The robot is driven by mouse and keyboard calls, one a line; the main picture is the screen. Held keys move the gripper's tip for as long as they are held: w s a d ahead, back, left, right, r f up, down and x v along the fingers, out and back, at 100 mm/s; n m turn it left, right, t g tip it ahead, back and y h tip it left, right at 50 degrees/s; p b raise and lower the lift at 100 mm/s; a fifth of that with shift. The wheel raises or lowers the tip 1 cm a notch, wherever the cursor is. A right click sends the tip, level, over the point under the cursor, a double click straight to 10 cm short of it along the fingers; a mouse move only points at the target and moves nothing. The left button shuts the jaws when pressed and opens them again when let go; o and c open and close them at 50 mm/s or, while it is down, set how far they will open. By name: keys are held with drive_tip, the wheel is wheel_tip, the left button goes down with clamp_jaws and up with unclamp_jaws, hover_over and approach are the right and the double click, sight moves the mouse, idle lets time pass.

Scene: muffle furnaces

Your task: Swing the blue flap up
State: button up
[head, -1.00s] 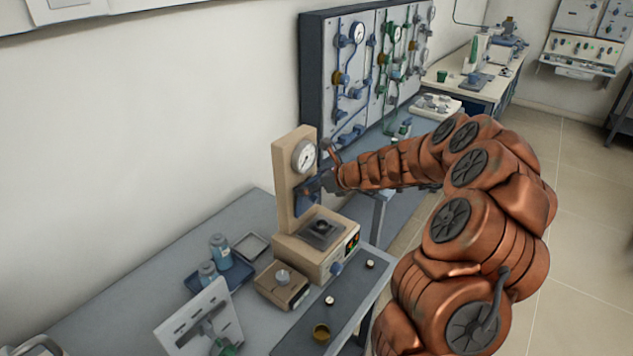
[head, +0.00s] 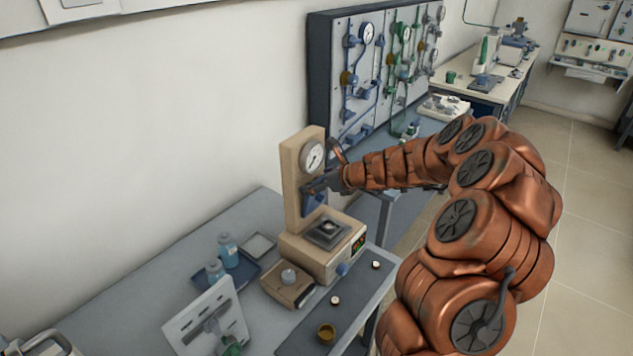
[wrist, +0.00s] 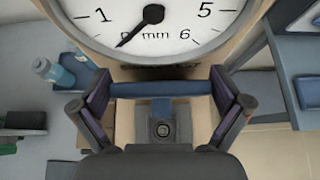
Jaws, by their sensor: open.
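The blue flap (wrist: 160,89) shows in the wrist view as a blue bar across the beige device, just below its round dial. A short blue stem hangs from the bar's middle, above a round fitting. My gripper (wrist: 160,103) is open, with one finger near each end of the bar; I cannot tell whether they touch it. In the head view my gripper (head: 322,184) is at the upright post of the beige device (head: 291,178), under the dial (head: 313,156). It partly hides the blue flap (head: 312,203) there.
A square plate (head: 327,232) sits on the device's base below. A small beige box (head: 288,283), blue-capped bottles (head: 228,250) and a white stand (head: 205,322) are on the bench nearby. A piped panel (head: 360,75) stands behind.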

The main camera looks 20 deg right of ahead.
drive_tip(key=v, duration=1.2)
drive_tip(key=shift+a+r, duration=0.1)
drive_tip(key=shift+a, duration=0.05)
idle(0.3)
